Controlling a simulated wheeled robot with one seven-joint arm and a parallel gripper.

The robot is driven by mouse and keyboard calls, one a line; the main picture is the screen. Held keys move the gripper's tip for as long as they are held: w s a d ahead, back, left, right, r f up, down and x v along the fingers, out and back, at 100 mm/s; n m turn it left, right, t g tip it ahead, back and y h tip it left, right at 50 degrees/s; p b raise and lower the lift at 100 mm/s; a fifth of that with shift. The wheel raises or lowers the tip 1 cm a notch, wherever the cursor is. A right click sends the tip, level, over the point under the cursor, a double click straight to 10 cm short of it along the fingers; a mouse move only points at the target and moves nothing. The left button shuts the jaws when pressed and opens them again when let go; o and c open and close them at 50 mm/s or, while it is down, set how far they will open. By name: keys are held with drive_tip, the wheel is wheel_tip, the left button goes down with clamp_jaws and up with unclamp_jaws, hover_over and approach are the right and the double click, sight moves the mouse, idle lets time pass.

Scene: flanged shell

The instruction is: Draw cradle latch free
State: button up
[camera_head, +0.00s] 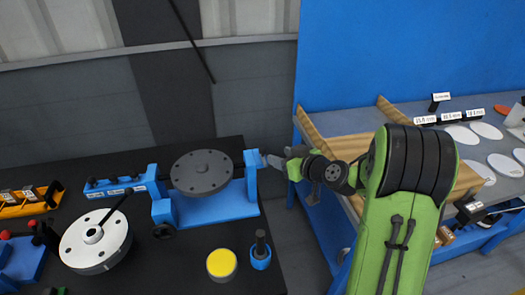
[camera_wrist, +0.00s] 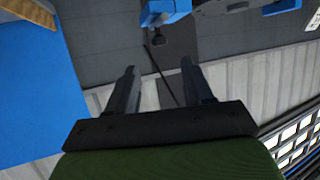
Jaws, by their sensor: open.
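The blue cradle (camera_head: 215,210) stands on the black table and holds a grey round flanged disc (camera_head: 202,172) between two uprights. A dark knob (camera_head: 163,231) sits low at its front left. I cannot tell for certain which part is the latch. My gripper (camera_head: 268,160) reaches in from the right, its fingertips close to the cradle's right upright (camera_head: 251,172); contact cannot be made out. In the wrist view my gripper (camera_wrist: 158,68) is open with nothing between its fingers. Blue cradle parts (camera_wrist: 167,11) show at the top edge there, beyond the fingertips.
A white-topped round part with a handle (camera_head: 95,240) stands front left. A yellow-topped cylinder (camera_head: 221,263) and a blue holder with a black peg (camera_head: 260,252) stand before the cradle. A blue-framed bench (camera_head: 380,112) with wooden rails lies right, across a floor gap.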

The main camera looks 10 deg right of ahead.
sight(264, 150)
drive_tip(key=p+x, duration=0.1)
drive_tip(key=x, duration=1)
drive_tip(key=shift+s, duration=0.1)
drive_tip(key=shift+r, duration=0.1)
clamp_jaws()
